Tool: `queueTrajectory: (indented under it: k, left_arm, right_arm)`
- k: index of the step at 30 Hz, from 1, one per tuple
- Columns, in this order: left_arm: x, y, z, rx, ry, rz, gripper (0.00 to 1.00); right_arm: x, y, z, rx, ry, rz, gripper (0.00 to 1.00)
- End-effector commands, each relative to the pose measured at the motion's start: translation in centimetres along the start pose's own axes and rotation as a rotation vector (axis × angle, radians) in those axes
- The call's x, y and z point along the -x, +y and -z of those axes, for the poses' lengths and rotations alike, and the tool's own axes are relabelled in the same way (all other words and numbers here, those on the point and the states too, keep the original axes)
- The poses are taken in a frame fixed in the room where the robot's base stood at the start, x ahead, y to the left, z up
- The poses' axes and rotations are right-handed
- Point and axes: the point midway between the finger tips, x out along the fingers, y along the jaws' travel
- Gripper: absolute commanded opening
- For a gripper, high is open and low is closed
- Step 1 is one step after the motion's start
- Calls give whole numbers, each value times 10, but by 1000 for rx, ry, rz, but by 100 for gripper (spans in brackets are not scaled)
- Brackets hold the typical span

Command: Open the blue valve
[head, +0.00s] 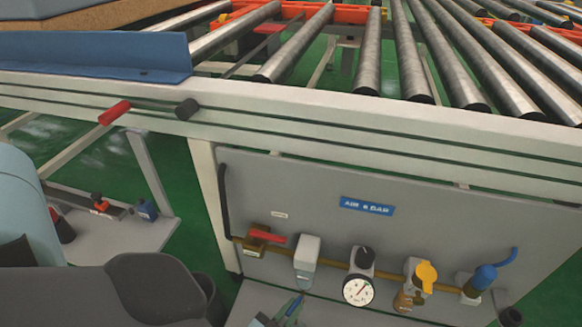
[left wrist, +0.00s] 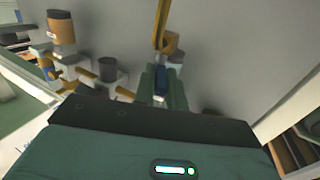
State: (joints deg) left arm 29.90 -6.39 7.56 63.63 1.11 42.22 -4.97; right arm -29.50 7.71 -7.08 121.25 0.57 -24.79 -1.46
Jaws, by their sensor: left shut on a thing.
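The blue valve (head: 485,277) sits at the right end of a brass pipe on the grey panel, with a blue hose curving up from it. My left gripper (head: 290,306) is low in front of the panel, well left of that valve and apart from it. In the left wrist view its green fingers (left wrist: 155,83) are shut on a small blue part (left wrist: 160,77), mostly hidden between them. A yellow hooked piece (left wrist: 165,38) shows just above it. I cannot tell how the held part relates to the pipe. My right gripper is not in view.
Left of the blue valve, the pipe carries a yellow valve (head: 426,275), a gauge (head: 358,290), a white unit (head: 307,258) and a red-handled valve (head: 266,239). A roller conveyor (head: 410,60) runs above the panel. Small parts lie on a low shelf (head: 110,235) at left.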

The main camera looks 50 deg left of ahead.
Motion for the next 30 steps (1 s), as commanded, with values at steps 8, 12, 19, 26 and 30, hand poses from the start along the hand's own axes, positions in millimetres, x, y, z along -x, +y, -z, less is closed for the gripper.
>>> queueTrajectory:
  k: [8,12,19,26,30]
  left_arm:
    - [0,0,0,0,0,0,15]
    - [0,0,0,0,0,-1,22]
    - [2,0,0,0,0,-1,22]
    - [31,0,1,0,-3,-1,22]
    - [54,0,1,0,-2,-1,22]
  right_arm:
    - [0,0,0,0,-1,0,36]
    - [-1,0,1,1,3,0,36]
    - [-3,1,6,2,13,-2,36]
    - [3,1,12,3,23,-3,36]
    - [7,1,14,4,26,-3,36]
